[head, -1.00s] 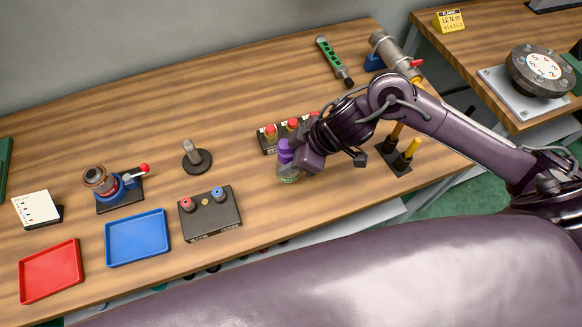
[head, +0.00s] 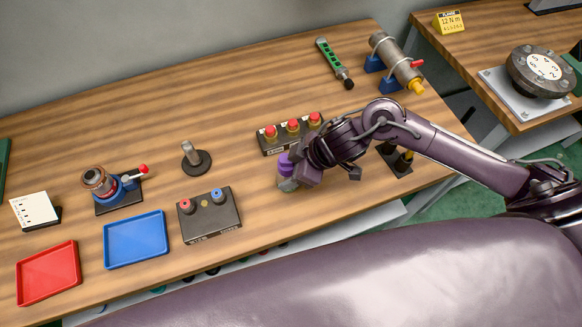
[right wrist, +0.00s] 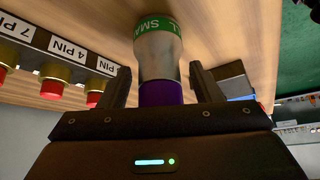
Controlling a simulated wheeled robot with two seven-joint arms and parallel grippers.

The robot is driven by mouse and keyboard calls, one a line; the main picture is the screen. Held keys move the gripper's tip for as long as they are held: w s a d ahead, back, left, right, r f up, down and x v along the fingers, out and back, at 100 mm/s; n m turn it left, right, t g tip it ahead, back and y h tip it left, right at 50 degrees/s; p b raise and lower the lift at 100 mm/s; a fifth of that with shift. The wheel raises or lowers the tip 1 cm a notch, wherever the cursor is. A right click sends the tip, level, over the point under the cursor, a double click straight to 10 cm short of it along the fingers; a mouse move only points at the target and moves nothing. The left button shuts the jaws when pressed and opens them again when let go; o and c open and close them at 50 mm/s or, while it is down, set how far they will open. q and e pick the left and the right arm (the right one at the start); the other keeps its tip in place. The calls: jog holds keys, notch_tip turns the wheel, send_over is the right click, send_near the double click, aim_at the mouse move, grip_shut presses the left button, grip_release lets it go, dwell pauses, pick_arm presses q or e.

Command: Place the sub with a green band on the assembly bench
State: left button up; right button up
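The sub with a green band (right wrist: 158,52) is a grey metal cylinder with a purple section; the band carries white lettering. In the head view its purple section (head: 286,164) shows at the front of the long wooden bench (head: 120,135). It is partly hidden by my right gripper (head: 294,178). In the right wrist view the fingers of my right gripper (right wrist: 160,82) stand on either side of the purple section, with narrow gaps to it. The gripper looks open around the sub. My left gripper is not in view.
A black box with two knobs (head: 210,214), a blue tray (head: 137,239) and a red tray (head: 48,273) are to the left. A second bench (head: 500,103) with a flange (head: 545,68) is at the right.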

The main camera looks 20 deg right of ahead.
jog(key=shift+r, duration=0.2)
jog(key=v, duration=1.2)
jog(key=shift+b, duration=0.3)
